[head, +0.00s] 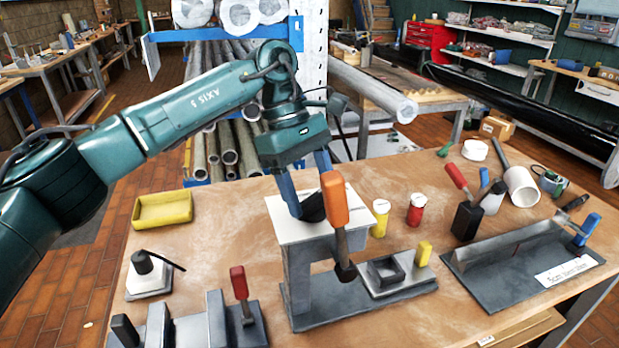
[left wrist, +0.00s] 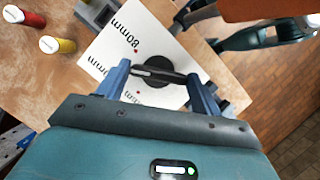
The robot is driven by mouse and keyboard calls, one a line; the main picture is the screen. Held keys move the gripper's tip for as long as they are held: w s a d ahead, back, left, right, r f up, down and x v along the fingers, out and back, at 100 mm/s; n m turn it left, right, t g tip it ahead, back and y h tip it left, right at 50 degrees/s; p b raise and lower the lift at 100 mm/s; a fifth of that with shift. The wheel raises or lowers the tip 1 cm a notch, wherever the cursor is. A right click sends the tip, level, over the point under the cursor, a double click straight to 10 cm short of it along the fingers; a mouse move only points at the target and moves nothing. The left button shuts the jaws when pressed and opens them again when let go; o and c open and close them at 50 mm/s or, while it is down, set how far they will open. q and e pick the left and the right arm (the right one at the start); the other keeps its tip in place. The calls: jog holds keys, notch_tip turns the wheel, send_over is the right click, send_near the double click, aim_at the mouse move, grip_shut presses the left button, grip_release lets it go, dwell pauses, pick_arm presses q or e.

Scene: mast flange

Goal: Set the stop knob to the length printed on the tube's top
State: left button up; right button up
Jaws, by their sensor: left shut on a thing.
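My left gripper (head: 312,208) reaches down onto a black knob on the white top plate (head: 285,225) of a grey stand. In the left wrist view, its blue fingers (left wrist: 162,82) are shut on the knob's raised bar (left wrist: 158,74), above a round black base. A light line on the bar lies toward the left finger. The plate (left wrist: 140,30) carries several printed mm marks with red dots; one reads 80mm, others are partly hidden. My right gripper is not in view.
An orange-handled lever (head: 335,200) stands close in front of the plate. Yellow (head: 380,218) and red (head: 416,210) jars stand to its right. The dark tray (head: 485,283) has a white printed label, too small to read surely. A yellow bin (head: 162,210) sits at left.

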pick_arm(q)
jog(key=m+y+p, duration=0.1)
jog(key=m, duration=0.2)
jog(key=m+g+y+p, duration=0.1)
jog(key=m, duration=0.2)
jog(key=shift+w+d+r, duration=0.1)
jog(key=shift+d, duration=0.05)
jog(key=shift+m, duration=0.3)
jog(key=o, duration=1)
jog(key=shift+p+v, duration=0.8)
jog(key=shift+v, duration=2.9)
jog(key=shift+w+d, duration=0.1)
